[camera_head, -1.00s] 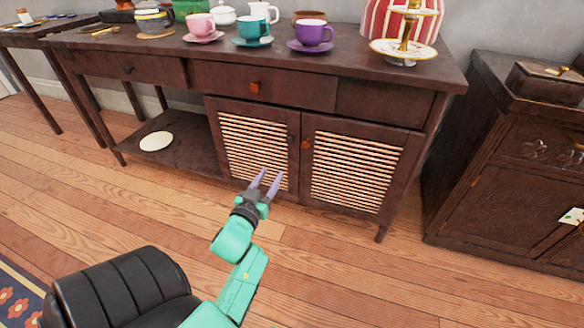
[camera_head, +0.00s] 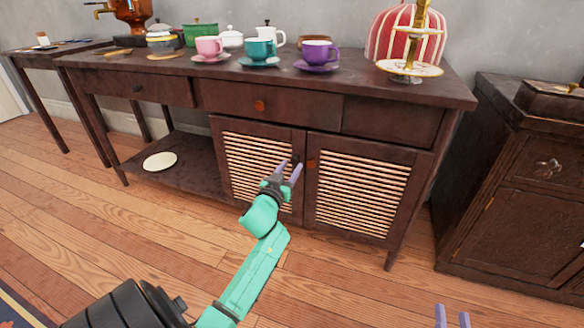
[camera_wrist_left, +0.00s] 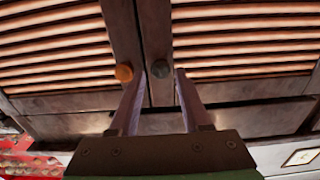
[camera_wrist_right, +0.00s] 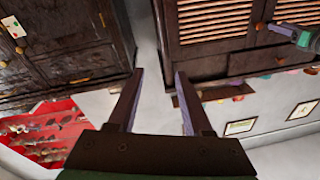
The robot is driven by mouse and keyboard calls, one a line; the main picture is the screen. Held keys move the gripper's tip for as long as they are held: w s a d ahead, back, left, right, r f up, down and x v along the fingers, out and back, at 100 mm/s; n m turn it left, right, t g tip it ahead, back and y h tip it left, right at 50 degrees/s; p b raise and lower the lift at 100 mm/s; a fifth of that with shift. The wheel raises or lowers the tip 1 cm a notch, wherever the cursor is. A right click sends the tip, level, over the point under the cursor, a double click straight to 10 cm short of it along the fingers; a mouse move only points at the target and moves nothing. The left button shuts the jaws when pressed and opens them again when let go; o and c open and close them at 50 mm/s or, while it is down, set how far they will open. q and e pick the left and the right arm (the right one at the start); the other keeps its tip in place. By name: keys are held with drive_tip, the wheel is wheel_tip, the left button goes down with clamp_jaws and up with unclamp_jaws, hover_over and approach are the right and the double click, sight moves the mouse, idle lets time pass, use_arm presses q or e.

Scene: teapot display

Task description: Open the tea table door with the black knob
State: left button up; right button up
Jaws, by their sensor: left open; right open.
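The tea table (camera_head: 380,89) has two slatted doors, both shut. The black knob (camera_wrist_left: 160,69) is on the left door (camera_head: 258,168); in the head view it is mostly lost behind my left fingertips. The orange knob (camera_head: 311,163) is on the right door (camera_head: 362,186), and it also shows in the left wrist view (camera_wrist_left: 124,73). My left gripper (camera_head: 290,165) is open in front of the black knob. In the left wrist view the black knob appears between its fingertips; contact cannot be told. My right gripper (camera_head: 452,312) is open and empty, low and away from the doors.
Cups, a purple cup (camera_head: 318,52) among them, and a tiered stand (camera_head: 408,68) are on the tabletop. A white plate (camera_head: 160,161) lies on the low shelf. A dark cabinet (camera_head: 520,215) stands at right. The wooden floor before the doors is clear.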

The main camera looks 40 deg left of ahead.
use_arm(q)
drive_tip(key=shift+x, duration=0.95)
clamp_jaws()
use_arm(e)
wheel_tip(320, 180, up, 7)
drive_tip(key=w+t, duration=0.2)
drive_tip(key=shift+d+r, duration=0.2)
drive_tip(key=shift+d, duration=0.15)
drive_tip(key=shift+y, duration=0.3)
